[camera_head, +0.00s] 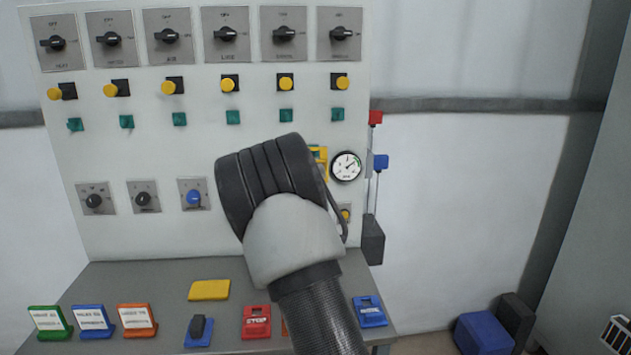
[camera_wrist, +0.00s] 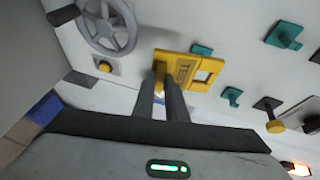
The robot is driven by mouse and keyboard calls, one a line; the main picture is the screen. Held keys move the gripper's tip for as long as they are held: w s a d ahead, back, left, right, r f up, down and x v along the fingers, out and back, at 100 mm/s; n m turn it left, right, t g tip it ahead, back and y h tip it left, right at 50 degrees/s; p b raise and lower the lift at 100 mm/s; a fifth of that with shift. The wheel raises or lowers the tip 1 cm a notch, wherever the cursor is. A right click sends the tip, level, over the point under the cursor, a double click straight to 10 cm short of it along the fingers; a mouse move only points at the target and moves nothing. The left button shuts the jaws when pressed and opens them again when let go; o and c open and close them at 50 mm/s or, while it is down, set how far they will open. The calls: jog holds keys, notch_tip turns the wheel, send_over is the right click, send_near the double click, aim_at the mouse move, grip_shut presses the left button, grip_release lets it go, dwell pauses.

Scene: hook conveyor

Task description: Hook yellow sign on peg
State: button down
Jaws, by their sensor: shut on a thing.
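The yellow sign (camera_wrist: 185,70), with dark lettering and a square cut-out, is held at one end between the fingers of my gripper (camera_wrist: 162,86) in the wrist view. It stands out in front of the white panel. In the head view only a yellow strip of the sign (camera_head: 321,156) shows past my arm, and my gripper is hidden there. Green pegs stick out of the panel in a row, one of them at the left (camera_head: 180,119). In the wrist view one peg (camera_wrist: 232,96) lies to the right of the sign and another (camera_wrist: 201,50) just above it. I cannot tell if the sign touches any peg.
A round gauge (camera_head: 346,166) sits right of my arm. Yellow knobs (camera_head: 229,85) and dark switches (camera_head: 227,33) protrude above the pegs. On the bench (camera_head: 130,280) lie a yellow plate (camera_head: 209,290), a red sign (camera_head: 256,321) and several other coloured signs.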

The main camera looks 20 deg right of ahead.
jog(key=shift+w+d+p, duration=0.25)
jog(key=shift+w+p, duration=0.35)
jog(key=shift+w, duration=0.15)
jog(key=shift+w+d+p, duration=0.2)
jog(key=shift+w+p, duration=0.4)
jog(key=shift+w, duration=0.1)
jog(key=shift+w+d+f, duration=0.2)
jog(key=shift+w+f, duration=0.3)
jog(key=shift+w, duration=0.15)
jog(key=c, duration=1.7)
grip_release()
jog(key=shift+a, duration=0.1)
